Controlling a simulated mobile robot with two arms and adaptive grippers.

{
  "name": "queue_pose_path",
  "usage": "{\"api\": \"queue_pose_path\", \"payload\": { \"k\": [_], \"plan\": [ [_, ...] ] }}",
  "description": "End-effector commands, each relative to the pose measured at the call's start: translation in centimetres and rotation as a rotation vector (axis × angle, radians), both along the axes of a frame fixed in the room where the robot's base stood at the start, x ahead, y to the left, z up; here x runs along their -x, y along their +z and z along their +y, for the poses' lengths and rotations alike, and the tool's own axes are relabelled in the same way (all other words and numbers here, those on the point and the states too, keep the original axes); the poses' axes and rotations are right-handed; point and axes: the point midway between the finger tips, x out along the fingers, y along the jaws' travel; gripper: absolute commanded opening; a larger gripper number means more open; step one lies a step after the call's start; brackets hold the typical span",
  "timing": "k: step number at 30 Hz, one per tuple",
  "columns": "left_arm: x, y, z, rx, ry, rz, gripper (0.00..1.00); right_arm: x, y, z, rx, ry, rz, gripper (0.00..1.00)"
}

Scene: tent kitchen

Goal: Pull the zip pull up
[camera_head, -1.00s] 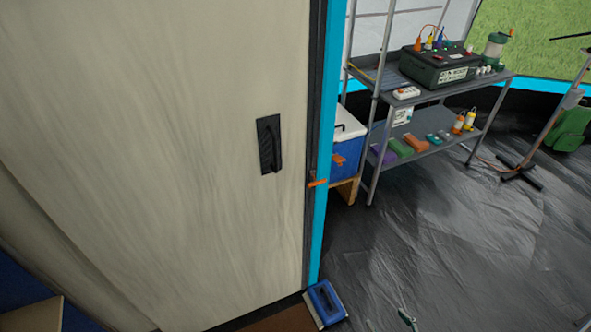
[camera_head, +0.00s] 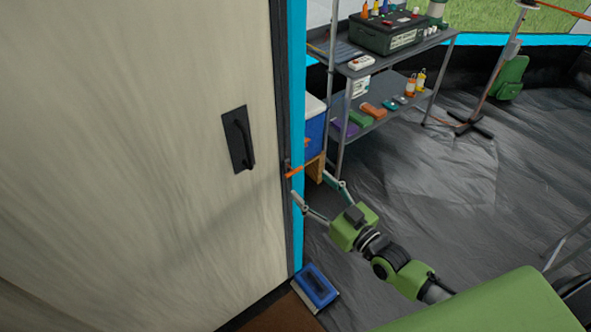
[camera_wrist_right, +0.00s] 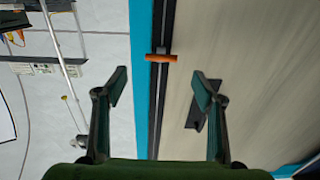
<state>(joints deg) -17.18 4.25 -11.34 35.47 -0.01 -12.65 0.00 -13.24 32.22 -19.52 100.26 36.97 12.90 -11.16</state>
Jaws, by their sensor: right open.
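The orange zip pull (camera_head: 294,172) sits on the dark zip strip (camera_head: 283,120) along the right edge of the beige tent door panel. In the right wrist view the zip pull (camera_wrist_right: 161,57) lies between the lines of my two fingers, beyond their tips. My right gripper (camera_head: 316,191) is open and empty, just to the right of and slightly below the zip pull. Its fingers (camera_wrist_right: 160,88) are spread wide and do not appear to touch the pull. My left gripper is not in view.
A black handle (camera_head: 238,140) is fixed on the door panel. A blue-and-white box (camera_head: 318,287) lies on the floor below the zip. A metal shelf (camera_head: 385,105) with several items and a blue cooler (camera_head: 316,130) stand behind. Dark floor to the right is mostly clear.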

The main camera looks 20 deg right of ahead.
Motion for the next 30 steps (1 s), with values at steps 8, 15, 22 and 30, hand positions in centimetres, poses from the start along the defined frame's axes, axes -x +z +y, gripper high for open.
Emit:
{"api": "queue_pose_path", "payload": {
  "k": [8,15,22,30],
  "plan": [
    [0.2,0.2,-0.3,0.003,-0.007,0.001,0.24,-4.7,0.1,1.7,0.000,-0.001,-0.001,0.63],
    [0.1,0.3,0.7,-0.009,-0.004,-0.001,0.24,-7.2,0.0,2.6,0.001,-0.001,0.000,0.63],
    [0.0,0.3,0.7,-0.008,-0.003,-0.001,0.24,-7.8,0.0,2.8,0.002,-0.001,0.002,0.63],
    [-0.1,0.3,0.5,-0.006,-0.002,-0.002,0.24,-7.8,0.0,2.9,0.002,-0.001,0.002,0.39]
  ]
}}
